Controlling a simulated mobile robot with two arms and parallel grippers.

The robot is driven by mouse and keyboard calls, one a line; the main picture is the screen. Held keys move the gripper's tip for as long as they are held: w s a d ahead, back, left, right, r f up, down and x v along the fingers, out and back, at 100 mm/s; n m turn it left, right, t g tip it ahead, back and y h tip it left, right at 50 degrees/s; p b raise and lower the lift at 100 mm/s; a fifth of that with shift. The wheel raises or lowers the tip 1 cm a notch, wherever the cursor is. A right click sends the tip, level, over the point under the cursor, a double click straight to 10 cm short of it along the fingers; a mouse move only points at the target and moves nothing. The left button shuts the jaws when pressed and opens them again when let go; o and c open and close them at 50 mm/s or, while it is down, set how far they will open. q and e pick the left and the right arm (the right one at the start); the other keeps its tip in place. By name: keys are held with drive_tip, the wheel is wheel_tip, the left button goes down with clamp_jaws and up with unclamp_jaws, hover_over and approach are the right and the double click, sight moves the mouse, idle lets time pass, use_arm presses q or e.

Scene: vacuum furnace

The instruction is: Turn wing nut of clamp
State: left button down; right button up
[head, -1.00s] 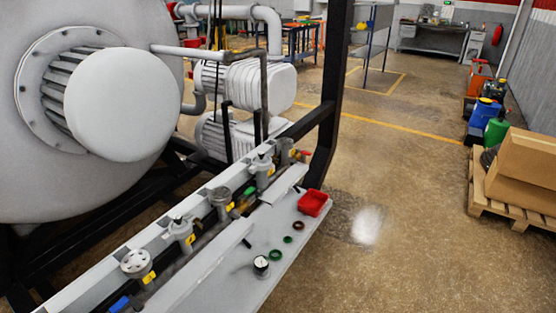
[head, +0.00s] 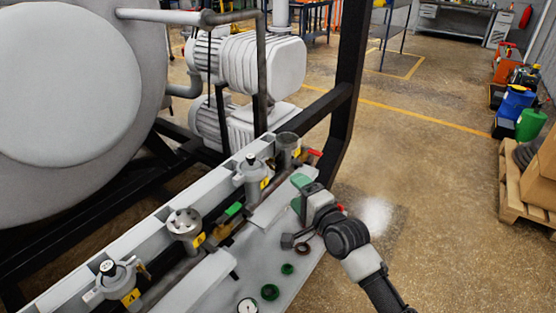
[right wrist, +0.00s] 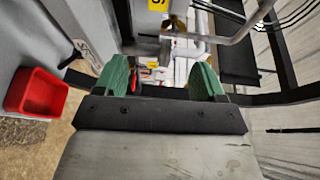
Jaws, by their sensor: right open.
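My right gripper (head: 300,192) has green fingertips and is above the far end of the grey bench, to the right of the row of valves. It is open and empty. In the right wrist view its two green fingers (right wrist: 162,78) stand wide apart, with piping beyond the gap. I cannot make out the clamp or its wing nut clearly. The end valve unit (head: 287,148) and a red handle (head: 314,152) are just beyond the gripper. A red handle (right wrist: 134,80) also shows beside the left finger in the right wrist view. My left gripper is not in view.
Grey valves with yellow labels, one of them (head: 186,228), line the bench (head: 225,290). Green rings (head: 270,292) and a gauge (head: 247,306) lie on it. A red tray (right wrist: 37,92) is left of the gripper. A black frame post (head: 347,90) rises behind.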

sight(274, 165)
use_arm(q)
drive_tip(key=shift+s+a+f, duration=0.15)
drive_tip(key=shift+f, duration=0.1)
use_arm(e)
drive_tip(key=shift+y, duration=0.3)
drive_tip(key=shift+r+x, duration=0.3)
drive_tip(key=shift+x, duration=1.45)
drive_tip(key=shift+r+x, duration=0.3)
drive_tip(key=shift+x, duration=1.5)
drive_tip(key=shift+r+x, duration=0.3)
drive_tip(key=shift+x, duration=1.45)
drive_tip(key=shift+s+a, duration=0.1)
drive_tip(key=shift+a, duration=0.05)
